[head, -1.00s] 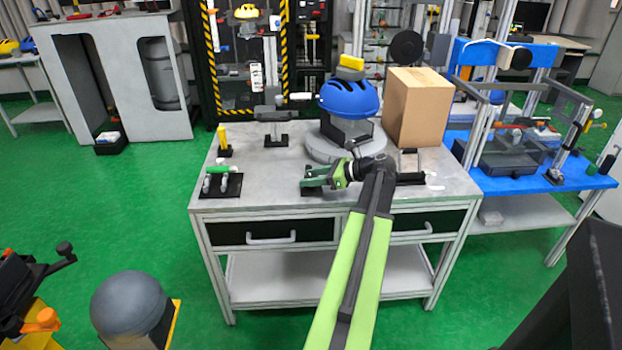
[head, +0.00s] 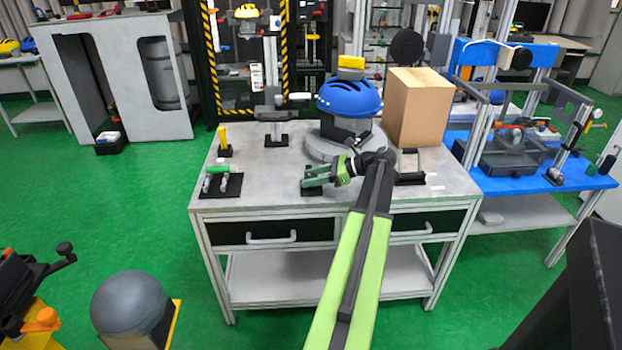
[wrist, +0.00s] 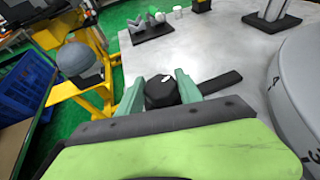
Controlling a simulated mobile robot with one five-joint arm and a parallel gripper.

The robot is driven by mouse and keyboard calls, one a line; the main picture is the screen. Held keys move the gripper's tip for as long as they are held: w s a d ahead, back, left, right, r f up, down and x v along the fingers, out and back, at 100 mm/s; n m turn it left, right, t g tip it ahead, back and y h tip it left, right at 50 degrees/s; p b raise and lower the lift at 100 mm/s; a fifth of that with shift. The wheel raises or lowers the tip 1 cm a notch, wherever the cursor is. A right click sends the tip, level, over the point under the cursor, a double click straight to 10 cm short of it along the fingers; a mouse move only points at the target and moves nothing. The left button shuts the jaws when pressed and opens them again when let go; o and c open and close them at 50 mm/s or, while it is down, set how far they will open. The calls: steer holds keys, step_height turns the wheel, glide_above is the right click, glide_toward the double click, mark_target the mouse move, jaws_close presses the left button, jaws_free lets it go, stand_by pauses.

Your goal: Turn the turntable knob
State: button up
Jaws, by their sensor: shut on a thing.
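The turntable is a round grey disc (head: 320,151) at the back middle of the grey table. Its rim (wrist: 298,90) shows large at the right in the wrist view, with dark marks on its side. A blue helmet (head: 349,97) on a dark headform stands on it. My gripper (wrist: 160,92) is shut on the turntable knob (wrist: 163,93), a black faceted knob with a small white mark, between two green fingers. In the head view my gripper (head: 316,180) is at the table's front middle, in front of the disc, and largely hides the knob.
A cardboard box (head: 419,108) stands right of the helmet. A black tool block (head: 220,186) and a yellow-handled piece (head: 223,141) are on the left of the tabletop (head: 265,180). A small dark stand (head: 274,117) is at the back. The front middle-left is clear.

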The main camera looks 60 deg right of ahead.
steer(key=shift+a, duration=0.1)
stand_by(0.5)
steer(key=o, duration=1.4)
steer(key=shift+c, duration=0.2)
steer(key=shift+s, duration=0.1)
steer(key=shift+s+d+r, duration=0.2)
steer(key=shift+s, duration=0.05)
steer(key=p+v, duration=0.6)
steer(key=v, duration=1)
steer(key=shift+s+r+p, duration=0.15)
steer(key=shift+s+p, duration=0.15)
steer(key=shift+p, duration=0.05)
